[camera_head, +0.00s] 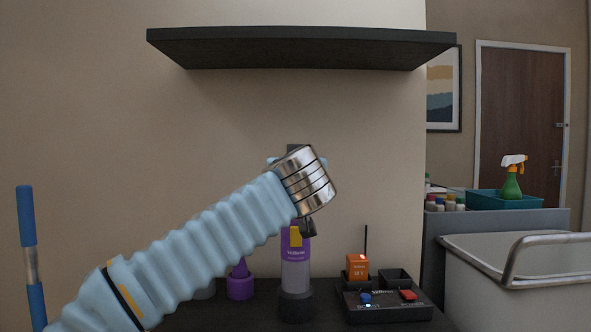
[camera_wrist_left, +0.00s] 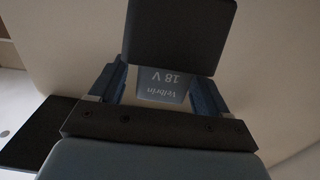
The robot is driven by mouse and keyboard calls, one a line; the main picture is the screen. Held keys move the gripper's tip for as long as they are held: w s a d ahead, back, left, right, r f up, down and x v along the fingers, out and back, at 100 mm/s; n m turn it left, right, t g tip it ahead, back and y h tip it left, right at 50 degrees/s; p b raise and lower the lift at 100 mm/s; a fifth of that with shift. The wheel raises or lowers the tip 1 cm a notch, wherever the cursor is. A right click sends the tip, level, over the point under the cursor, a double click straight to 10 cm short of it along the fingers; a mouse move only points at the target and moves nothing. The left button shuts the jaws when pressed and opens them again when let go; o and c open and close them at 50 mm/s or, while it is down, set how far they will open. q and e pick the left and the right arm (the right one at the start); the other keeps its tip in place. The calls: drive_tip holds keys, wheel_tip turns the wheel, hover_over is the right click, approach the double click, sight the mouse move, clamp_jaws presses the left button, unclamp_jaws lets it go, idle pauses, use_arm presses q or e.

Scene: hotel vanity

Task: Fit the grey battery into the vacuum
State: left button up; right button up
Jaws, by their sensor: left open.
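The vacuum (camera_head: 296,272) stands upright on the dark counter, purple and grey with a yellow part; my wrist hides its upper part. My left arm crosses the head view, its wrist in front of the vacuum's top, hiding the jaws. In the left wrist view my left gripper (camera_wrist_left: 163,85) is open, its blue fingers on either side of the grey battery (camera_wrist_left: 163,82), marked "Velbrin 18 V". A dark block (camera_wrist_left: 180,35) lies just beyond the battery and partly covers it. I cannot tell whether the battery is seated. My right gripper is out of view.
A purple bottle (camera_head: 240,282) stands left of the vacuum. A dark shelf (camera_head: 300,48) hangs above. A blue pole (camera_head: 27,216) stands at far left; a cart (camera_head: 515,270) is at right.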

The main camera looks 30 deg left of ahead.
use_arm(q)
drive_tip(key=v, duration=1.2)
drive_tip(key=shift+d, duration=0.1)
